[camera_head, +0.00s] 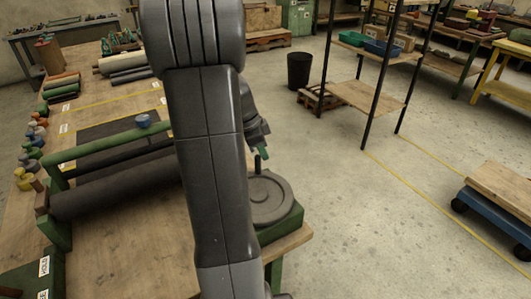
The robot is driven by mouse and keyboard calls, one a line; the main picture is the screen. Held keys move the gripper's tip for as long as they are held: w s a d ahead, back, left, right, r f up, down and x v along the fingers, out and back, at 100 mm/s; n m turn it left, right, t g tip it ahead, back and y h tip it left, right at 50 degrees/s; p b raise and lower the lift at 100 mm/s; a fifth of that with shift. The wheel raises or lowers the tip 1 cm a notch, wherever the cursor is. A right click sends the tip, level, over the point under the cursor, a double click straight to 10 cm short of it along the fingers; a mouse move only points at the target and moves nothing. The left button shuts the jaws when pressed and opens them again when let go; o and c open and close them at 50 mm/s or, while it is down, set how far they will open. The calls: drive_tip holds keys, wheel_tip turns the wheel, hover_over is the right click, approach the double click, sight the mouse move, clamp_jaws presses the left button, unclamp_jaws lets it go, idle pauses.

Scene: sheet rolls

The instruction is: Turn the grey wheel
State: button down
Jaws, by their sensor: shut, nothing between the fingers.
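The grey wheel (278,205) lies flat on a green base (287,222) at the right front corner of the wooden workbench. A short dark upright handle (257,165) stands near its far left rim. My gripper (263,152), with green at its tip, points down just above and beside the top of that handle. It looks shut and empty; I cannot tell whether it touches the handle. My arm hides the left edge of the wheel.
Left of the wheel, a long dark roll (115,190) and a green bar (105,147) lie across the bench (120,240). Beyond the bench, the floor (340,200) is open, with a blue cart (495,212) at right.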

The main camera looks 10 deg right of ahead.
drive_tip(key=shift+a+n, duration=0.3)
drive_tip(key=shift+a, duration=0.15)
drive_tip(key=d+b, duration=0.1)
drive_tip(key=d, duration=0.3)
drive_tip(key=v, duration=1)
drive_tip(key=s+a+f+n+t+h+p, duration=0.1)
drive_tip(key=a+f+n+t+h+p, duration=0.3)
drive_tip(key=a+n, duration=1)
drive_tip(key=shift+m+g+y, duration=0.4)
drive_tip(key=shift+g+y, duration=0.1)
drive_tip(key=x, duration=0.3)
drive_tip(key=s+p+x, duration=0.1)
drive_tip(key=x, duration=0.7)
drive_tip(key=shift+s+d+f+p, duration=0.15)
drive_tip(key=shift+s+d+p, duration=0.05)
drive_tip(key=shift+d+p, duration=0.2)
drive_tip(key=shift+s+d+f, duration=0.1)
drive_tip(key=shift+s+d, duration=0.05)
drive_tip(key=shift+d, duration=0.45)
